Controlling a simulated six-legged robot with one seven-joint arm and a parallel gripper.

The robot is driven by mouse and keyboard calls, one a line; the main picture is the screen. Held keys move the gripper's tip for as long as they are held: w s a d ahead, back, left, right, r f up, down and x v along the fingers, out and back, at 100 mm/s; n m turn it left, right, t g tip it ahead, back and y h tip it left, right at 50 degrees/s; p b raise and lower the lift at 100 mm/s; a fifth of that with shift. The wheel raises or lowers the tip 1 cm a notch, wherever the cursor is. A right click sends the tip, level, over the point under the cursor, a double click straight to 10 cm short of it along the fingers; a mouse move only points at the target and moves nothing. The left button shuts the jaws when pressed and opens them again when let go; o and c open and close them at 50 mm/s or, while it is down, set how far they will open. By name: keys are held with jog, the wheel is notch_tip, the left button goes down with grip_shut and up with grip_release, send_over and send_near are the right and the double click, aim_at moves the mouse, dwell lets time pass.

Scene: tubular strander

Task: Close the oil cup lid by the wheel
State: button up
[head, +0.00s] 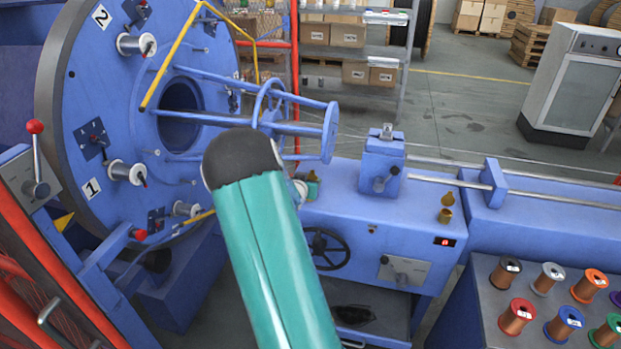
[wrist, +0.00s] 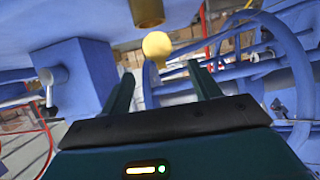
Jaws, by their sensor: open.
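A brass oil cup (wrist: 148,12) shows at the top of the wrist view, which looks upside down, against the blue machine top. Its round yellow lid (wrist: 157,46) stands open, swung up from the cup with its flat face visible. My gripper (wrist: 161,80) is open, its two dark green fingers on either side of the lid in the picture; no contact is visible. In the head view my arm hides most of this spot. The black handwheel (head: 327,248) is on the machine front below. A second brass oil cup (head: 446,207) stands farther right, its lid up.
A blue block with a lever (head: 383,165) stands on the machine top, also at left in the wrist view (wrist: 80,78). The blue spoked wheel and bars (head: 270,105) are close on the other side. Wire spools (head: 517,316) sit on a table at lower right.

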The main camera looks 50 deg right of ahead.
aim_at(312, 176)
jog(key=shift+x, duration=2.7)
jog(key=c, duration=1)
